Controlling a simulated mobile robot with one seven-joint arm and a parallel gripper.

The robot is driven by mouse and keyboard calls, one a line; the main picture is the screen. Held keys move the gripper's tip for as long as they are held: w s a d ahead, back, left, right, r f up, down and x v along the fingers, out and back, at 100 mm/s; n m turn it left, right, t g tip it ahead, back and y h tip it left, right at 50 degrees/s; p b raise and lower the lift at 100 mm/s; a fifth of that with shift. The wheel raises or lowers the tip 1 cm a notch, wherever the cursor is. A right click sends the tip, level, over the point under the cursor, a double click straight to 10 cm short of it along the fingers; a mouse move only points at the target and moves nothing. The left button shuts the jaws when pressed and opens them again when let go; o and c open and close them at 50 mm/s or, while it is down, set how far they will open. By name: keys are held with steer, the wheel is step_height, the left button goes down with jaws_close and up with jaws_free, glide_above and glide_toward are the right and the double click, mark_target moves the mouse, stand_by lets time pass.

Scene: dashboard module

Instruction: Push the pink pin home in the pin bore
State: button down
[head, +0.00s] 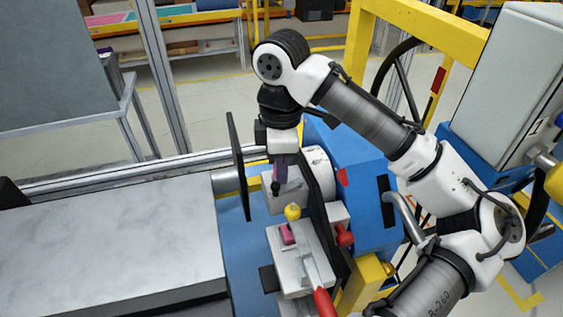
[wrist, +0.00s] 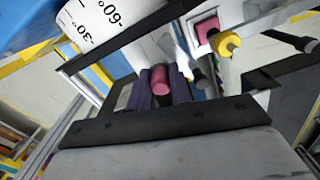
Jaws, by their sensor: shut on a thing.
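My gripper (head: 279,182) hangs pointing down over a pale block of the fixture, behind the yellow knob in the head view. In the wrist view my gripper (wrist: 161,92) has its dark purple fingers shut on the pink pin (wrist: 160,77), whose rounded pink end shows between them. In the head view the fingers hide most or all of the pin. The pin bore cannot be made out in either view, so I cannot tell whether the pin touches it.
A pale block (head: 302,266) with a pink square piece (head: 287,234) and a yellow knob (head: 292,212) stands in front. A dark upright plate (head: 238,165) is left of my gripper; a blue housing (head: 365,195) is right. Red-tipped handles stick out nearby. A grey tabletop (head: 110,240) is clear.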

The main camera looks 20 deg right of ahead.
steer(key=shift+r+p, duration=1.7)
steer(key=shift+p, duration=0.25)
steer(key=shift+p, duration=0.55)
steer(key=shift+f+b, duration=0.85)
steer(key=shift+f, duration=0.85)
stand_by(0.5)
steer(key=c, duration=1.2)
jaws_free()
step_height(320, 180, up, 14)
steer(key=shift+f+b, duration=0.1)
steer(key=shift+b, duration=0.55)
